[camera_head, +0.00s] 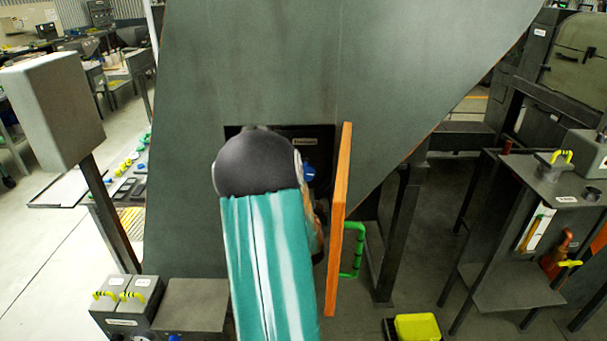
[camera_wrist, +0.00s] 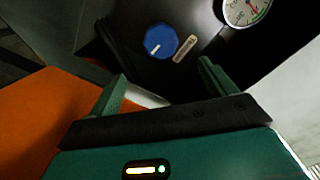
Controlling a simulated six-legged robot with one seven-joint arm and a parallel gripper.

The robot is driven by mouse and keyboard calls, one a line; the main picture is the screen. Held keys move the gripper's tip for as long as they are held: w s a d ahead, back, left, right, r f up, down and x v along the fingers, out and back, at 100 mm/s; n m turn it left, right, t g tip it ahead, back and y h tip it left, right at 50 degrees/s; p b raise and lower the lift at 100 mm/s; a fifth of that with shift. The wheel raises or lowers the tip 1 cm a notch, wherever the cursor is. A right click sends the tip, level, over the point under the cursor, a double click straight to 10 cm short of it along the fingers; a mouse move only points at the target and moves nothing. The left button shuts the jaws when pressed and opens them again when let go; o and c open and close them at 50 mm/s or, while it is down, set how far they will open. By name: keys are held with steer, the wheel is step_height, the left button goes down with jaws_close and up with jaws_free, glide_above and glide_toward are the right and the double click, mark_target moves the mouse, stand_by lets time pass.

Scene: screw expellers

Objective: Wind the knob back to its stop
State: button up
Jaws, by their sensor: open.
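A blue knob (camera_wrist: 161,40) with a white pointer line sits on a dark panel in the wrist view, beside a small label plate. It also shows in the head view (camera_head: 309,173), partly hidden by my arm, inside the recess behind an open orange door. My gripper (camera_wrist: 160,78) is open, its two green fingers spread on either side below the knob in the picture. Nothing is between the fingers, and they appear apart from the knob. In the head view my arm hides the gripper.
The orange door (camera_head: 338,220) with a green handle (camera_head: 356,250) stands open just right of my arm. A round gauge (camera_wrist: 245,10) is on the panel's upper right. A grey box on a post (camera_head: 52,110) stands at the left, and a yellow box (camera_head: 417,327) lies low at the right.

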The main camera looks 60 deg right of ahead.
steer(key=x, duration=1.3)
steer(key=shift+w+d, duration=0.15)
steer(key=shift+w, duration=0.05)
steer(key=c, duration=1)
steer(key=shift+n, duration=0.4)
